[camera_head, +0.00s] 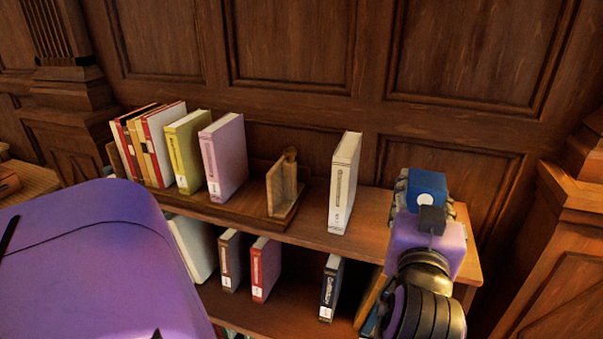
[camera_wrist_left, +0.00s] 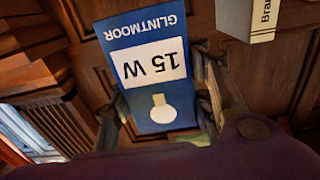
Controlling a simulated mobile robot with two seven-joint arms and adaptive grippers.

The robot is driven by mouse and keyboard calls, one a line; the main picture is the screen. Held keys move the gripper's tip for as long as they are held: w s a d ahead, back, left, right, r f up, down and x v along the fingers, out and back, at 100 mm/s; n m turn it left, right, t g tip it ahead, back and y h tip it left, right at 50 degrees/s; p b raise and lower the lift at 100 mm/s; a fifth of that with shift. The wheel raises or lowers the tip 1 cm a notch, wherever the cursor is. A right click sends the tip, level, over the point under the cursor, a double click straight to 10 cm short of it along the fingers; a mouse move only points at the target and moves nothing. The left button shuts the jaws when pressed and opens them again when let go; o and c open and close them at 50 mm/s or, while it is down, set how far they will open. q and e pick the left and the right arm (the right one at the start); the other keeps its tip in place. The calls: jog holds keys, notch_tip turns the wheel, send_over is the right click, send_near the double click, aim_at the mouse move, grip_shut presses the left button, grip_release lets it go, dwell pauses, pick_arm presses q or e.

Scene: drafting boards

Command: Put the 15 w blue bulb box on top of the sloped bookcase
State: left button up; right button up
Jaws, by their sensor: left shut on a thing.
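The 15 w blue bulb box (camera_head: 430,184) is at the right end of the bookcase top in the head view, partly hidden by my wrist. In the left wrist view the box (camera_wrist_left: 146,95) shows its blue face, with a white "15 W" label upside down and a bulb picture. My left gripper (camera_head: 425,190) is shut on the box, one finger on each side. The sloped bookcase (camera_head: 310,235) has its top board below the gripper. I cannot tell whether the box touches that board. My right gripper is not in view.
A cream book (camera_head: 344,183) stands upright left of the box, also seen in the left wrist view (camera_wrist_left: 250,18). A wooden bookend (camera_head: 283,187), a pink book (camera_head: 224,155) and several more books stand farther left. A panelled wall (camera_head: 460,50) rises behind. The lower shelf holds several books.

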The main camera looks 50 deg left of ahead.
pick_arm(q)
jog(key=shift+a, duration=0.6)
jog(key=w+a+f, duration=0.2)
jog(key=a+f, duration=0.2)
jog(key=w+a+f, duration=0.2)
jog(key=a+f, duration=0.2)
jog(key=w+a+f, duration=0.1)
jog(key=a+f, duration=0.3)
jog(key=shift+w+f, duration=0.4)
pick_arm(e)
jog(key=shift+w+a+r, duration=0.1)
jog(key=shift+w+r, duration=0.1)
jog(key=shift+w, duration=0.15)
pick_arm(q)
jog(key=shift+d, duration=0.1)
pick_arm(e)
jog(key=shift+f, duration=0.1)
